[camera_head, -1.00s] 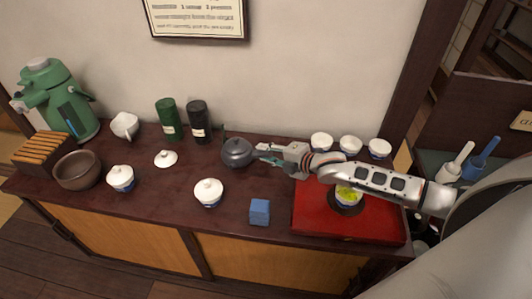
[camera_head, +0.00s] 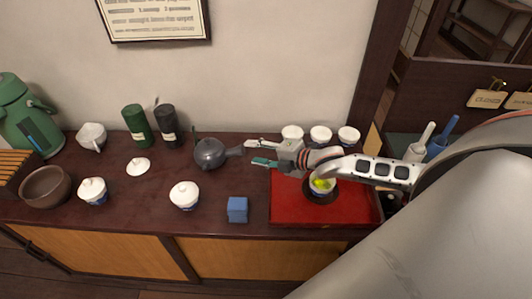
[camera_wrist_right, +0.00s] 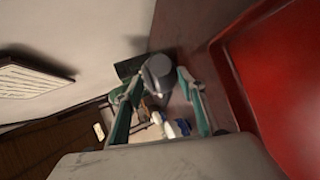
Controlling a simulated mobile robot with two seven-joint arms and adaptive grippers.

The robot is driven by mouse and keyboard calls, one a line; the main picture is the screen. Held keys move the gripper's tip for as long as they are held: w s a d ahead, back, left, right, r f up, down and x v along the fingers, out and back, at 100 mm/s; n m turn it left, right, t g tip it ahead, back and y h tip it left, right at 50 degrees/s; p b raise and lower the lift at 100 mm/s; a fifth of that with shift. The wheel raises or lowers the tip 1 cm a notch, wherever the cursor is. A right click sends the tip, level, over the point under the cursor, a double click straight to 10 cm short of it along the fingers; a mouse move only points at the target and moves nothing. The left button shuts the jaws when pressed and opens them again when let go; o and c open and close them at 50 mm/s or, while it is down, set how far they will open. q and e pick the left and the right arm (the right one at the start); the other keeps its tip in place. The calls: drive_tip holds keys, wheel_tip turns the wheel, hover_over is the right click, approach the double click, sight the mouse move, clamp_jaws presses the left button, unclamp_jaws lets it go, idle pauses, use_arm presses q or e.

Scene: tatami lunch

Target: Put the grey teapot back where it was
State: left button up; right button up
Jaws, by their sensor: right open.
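The grey teapot (camera_head: 209,154) stands upright on the dark wooden counter, in front of the wall and right of the dark canister. Its side handle points right, toward my right gripper (camera_head: 249,153). The right gripper is open and empty, with its fingertips just right of the handle's end. In the right wrist view the round end of the teapot's handle (camera_wrist_right: 158,70) shows ahead between the two spread fingers, seemingly apart from them. My left gripper is not in view.
A red tray (camera_head: 290,212) with a cup of green tea (camera_head: 321,186) lies under the right arm. Several white cups (camera_head: 320,136) stand behind it. Green (camera_head: 139,125) and dark (camera_head: 167,125) canisters stand left of the teapot.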

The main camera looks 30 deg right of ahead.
drive_tip(key=shift+v, duration=2.15)
drive_tip(key=shift+a, duration=0.1)
